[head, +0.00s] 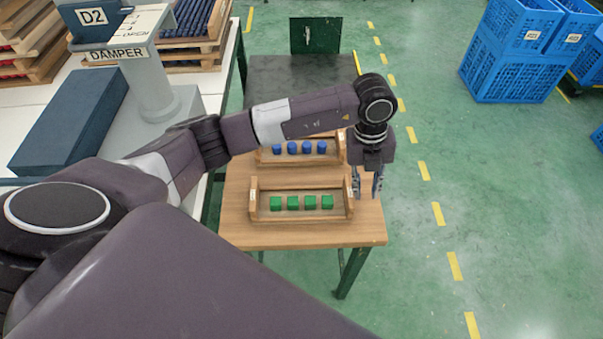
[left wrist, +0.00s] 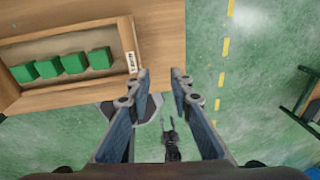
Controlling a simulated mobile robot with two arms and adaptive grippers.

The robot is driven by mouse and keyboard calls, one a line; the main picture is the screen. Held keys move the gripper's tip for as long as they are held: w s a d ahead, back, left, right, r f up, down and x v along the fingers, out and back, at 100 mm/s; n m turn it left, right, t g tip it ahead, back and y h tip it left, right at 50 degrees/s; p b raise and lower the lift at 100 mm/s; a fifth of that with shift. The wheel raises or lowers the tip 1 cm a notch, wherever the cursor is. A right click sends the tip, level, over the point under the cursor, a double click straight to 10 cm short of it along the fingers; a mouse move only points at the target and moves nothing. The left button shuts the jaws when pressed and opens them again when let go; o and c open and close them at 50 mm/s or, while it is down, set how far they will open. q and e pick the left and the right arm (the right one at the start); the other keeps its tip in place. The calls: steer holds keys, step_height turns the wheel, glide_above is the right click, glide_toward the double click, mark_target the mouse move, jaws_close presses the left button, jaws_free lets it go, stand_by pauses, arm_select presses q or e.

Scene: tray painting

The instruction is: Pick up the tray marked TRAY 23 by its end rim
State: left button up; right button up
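Two wooden trays stand on the small table. The near tray (head: 253,206) holds a row of green cubes, and the far tray (head: 341,149) holds blue pieces. A small white label shows on the near tray's right end (left wrist: 130,62) in the left wrist view, too small to read. My left gripper (head: 366,193) is open and empty, pointing down by that right end. In the left wrist view the gripper (left wrist: 162,76) has its left finger close to the labelled end; I cannot tell whether they touch. My right gripper (left wrist: 168,124) appears small and low there, its fingers apart.
The wooden table (head: 300,235) has bare top in front of the near tray. A white bench with a grey stand (head: 155,85) and a dark blue block (head: 70,122) is at left. Blue crates (head: 510,60) stand at back right.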

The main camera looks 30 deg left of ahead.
mark_target(349, 191)
arm_select(q)
steer(key=a, duration=0.1)
steer(key=a+y, duration=0.1)
steer(key=w+a, duration=0.1)
steer(key=shift+a+r+n+y, duration=0.2)
steer(key=shift+a+n+y, duration=0.1)
steer(key=shift+a, duration=0.1)
steer(key=shift+s+a+f, duration=0.1)
steer(key=shift+a+f, duration=0.05)
steer(key=shift+f, duration=0.15)
steer(key=f, duration=0.2)
steer(key=f+p, duration=0.1)
steer(key=f, duration=0.1)
steer(key=f+p, duration=0.1)
steer(key=f, duration=0.2)
steer(key=shift+s, duration=0.4)
steer(key=shift+f, duration=0.1)
steer(key=shift+f, duration=0.1)
steer(key=shift+w, duration=0.1)
jaws_close()
